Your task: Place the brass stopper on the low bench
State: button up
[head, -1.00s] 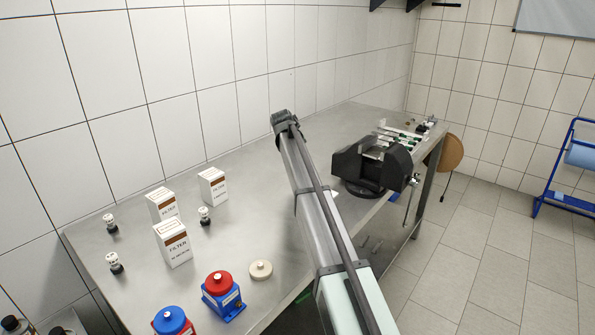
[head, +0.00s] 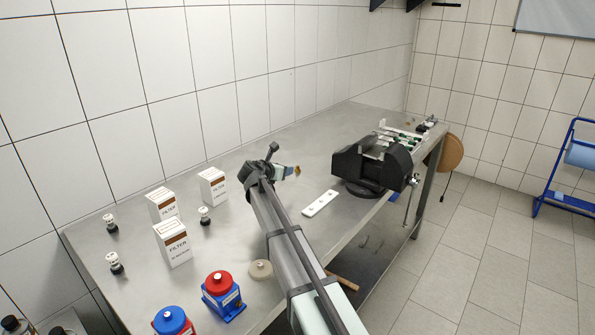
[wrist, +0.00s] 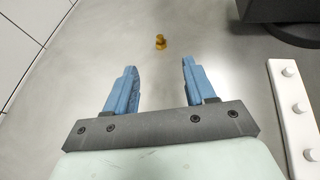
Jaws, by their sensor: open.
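The small brass stopper (wrist: 161,42) stands upright on the steel bench top in the wrist view. It also shows as a small yellowish piece (head: 298,170) just right of my gripper (head: 287,171) in the head view. In the wrist view my gripper (wrist: 160,66) is open, with two blue fingers and nothing between them. The stopper is just beyond the fingertips, roughly centred on the gap and apart from both. The steel bench (head: 130,235) runs along the wall; I cannot tell which surface is the low bench.
A white strip with round knobs (head: 320,203) lies right of my gripper, and a black vise (head: 372,165) stands behind it. Filter boxes (head: 173,243), black-and-white knobs, a beige disc (head: 260,270) and red and blue pump parts occupy the left. The wall (head: 170,90) borders the bench.

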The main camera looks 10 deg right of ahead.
jog(key=shift+w+d+f, duration=0.1)
jog(key=shift+w, duration=0.2)
send_near(297, 166)
jog(key=x, duration=0.3)
jog(key=shift+w+d, duration=0.15)
jog(key=shift+x, duration=2.8)
jog(key=shift+f, duration=0.1)
jog(key=shift+c, duration=0.4)
grip_shut()
